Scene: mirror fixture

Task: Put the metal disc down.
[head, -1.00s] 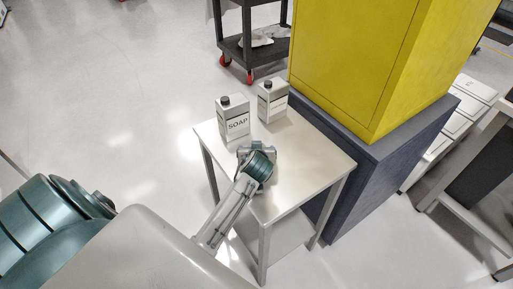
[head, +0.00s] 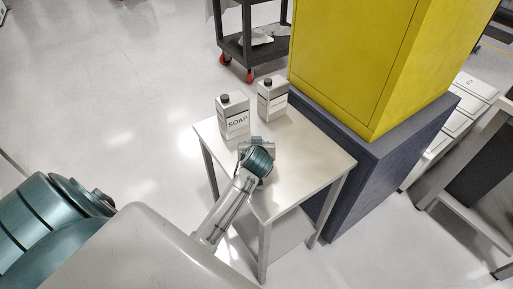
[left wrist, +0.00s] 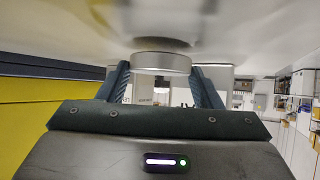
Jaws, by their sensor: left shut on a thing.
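The metal disc (left wrist: 161,63) is a short silver cylinder between the two blue-grey fingers of my left gripper (left wrist: 161,70) in the left wrist view. The gripper is shut on it. The table's pale top fills the upper part of that upside-down view, with a dark shadow or reflection right by the disc. The disc is very close to the top; I cannot tell whether it touches. In the head view my left gripper (head: 257,143) is over the small table (head: 305,155), and the disc is hidden there. My right gripper is not in view.
A yellow cabinet (head: 350,60) on a dark base (head: 375,180) stands close to the right. The table's right part is bare. A black cart (head: 252,45) is behind.

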